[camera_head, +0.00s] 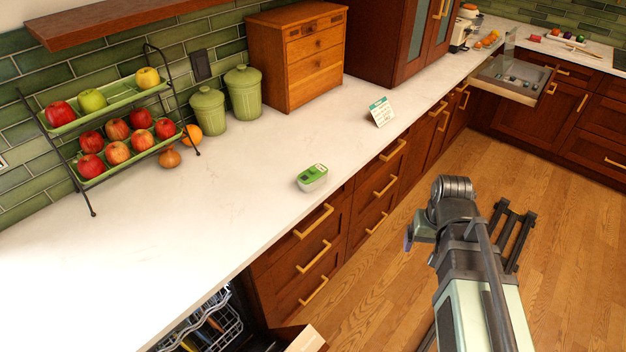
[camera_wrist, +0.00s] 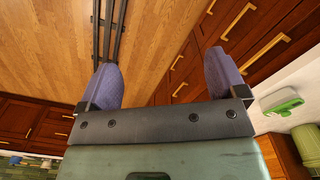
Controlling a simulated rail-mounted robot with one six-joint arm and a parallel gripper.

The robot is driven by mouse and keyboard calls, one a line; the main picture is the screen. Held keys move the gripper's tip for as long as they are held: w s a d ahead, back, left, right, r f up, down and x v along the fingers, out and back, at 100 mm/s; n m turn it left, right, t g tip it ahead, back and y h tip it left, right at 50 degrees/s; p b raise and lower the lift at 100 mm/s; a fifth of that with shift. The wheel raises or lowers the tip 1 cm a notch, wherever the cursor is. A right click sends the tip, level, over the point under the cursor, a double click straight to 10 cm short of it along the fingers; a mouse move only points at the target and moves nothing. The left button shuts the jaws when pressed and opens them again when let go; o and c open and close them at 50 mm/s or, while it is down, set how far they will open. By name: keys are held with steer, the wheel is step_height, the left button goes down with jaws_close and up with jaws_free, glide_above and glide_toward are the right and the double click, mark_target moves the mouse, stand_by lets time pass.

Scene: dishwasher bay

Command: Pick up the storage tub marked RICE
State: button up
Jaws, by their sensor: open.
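A small white tub with a green lid (camera_head: 312,178) sits on the white counter near its front edge. It also shows at the right of the wrist view (camera_wrist: 283,103). I cannot read any marking on it, so I cannot tell whether it says RICE. My gripper (camera_wrist: 165,80) is open, its two purple fingers wide apart with nothing between them. In the head view only a bit of purple finger (camera_head: 408,238) shows beside my arm. The gripper is in front of the counter over the floor, apart from the tub.
Two green lidded canisters (camera_head: 207,110) and a wooden drawer box (camera_head: 296,59) stand at the back. A small card (camera_head: 381,111) stands to the right. The dishwasher rack (camera_head: 215,325) is partly visible below. Counter around the tub is clear.

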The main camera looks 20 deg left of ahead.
steer(key=w+a, duration=1)
steer(key=a, duration=0.2)
steer(key=m, duration=0.4)
glide_toward(313, 174)
steer(key=shift+s+a+f+p, duration=0.2)
steer(key=shift+a+p, duration=0.1)
steer(key=shift+p, duration=0.1)
steer(key=shift+w+a+f+m, duration=0.1)
steer(key=shift+w+a+m, duration=0.25)
steer(key=shift+w+m, duration=0.5)
steer(key=shift+s+d+m, duration=0.25)
steer(key=shift+d+m, duration=0.1)
steer(key=shift+m, duration=0.4)
steer(key=shift+s+d, duration=0.15)
steer(key=shift+s, duration=0.1)
steer(key=f+b, duration=1.1)
steer(key=shift+w, duration=0.2)
steer(key=shift+r, duration=0.2)
steer(key=c, duration=1.1)
